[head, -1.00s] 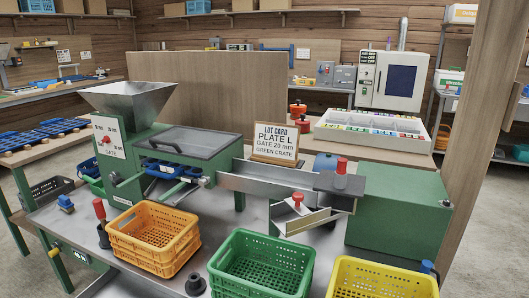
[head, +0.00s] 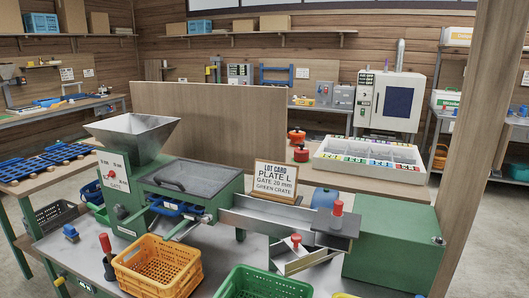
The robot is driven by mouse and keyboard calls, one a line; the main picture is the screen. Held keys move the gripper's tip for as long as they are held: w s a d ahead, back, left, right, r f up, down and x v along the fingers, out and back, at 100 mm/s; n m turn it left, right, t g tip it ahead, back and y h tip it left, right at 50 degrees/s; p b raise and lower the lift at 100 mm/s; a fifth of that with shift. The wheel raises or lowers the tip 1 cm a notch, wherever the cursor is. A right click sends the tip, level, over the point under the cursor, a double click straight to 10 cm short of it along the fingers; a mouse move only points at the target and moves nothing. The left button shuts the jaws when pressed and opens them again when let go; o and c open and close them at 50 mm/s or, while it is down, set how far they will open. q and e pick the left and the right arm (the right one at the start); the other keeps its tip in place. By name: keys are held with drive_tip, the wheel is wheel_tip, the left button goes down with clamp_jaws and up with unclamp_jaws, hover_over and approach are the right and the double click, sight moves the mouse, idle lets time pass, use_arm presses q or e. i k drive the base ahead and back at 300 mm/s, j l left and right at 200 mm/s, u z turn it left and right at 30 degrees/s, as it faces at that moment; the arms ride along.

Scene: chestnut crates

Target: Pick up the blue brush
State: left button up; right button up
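A small blue object (head: 71,233) lies on the left end of the grey metal bench, left of the green machine. It may be the blue brush, but it is too small to tell its bristles or handle. Neither of my grippers shows in the head view.
The green sorting machine (head: 375,248) with its metal hopper (head: 133,131) fills the bench. An orange crate (head: 157,268) and a green crate (head: 262,284) stand in front. A lot card (head: 275,181) stands behind the chute. A wooden post (head: 474,150) rises at the right.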

sight(71, 233)
drive_tip(key=u, duration=1.5)
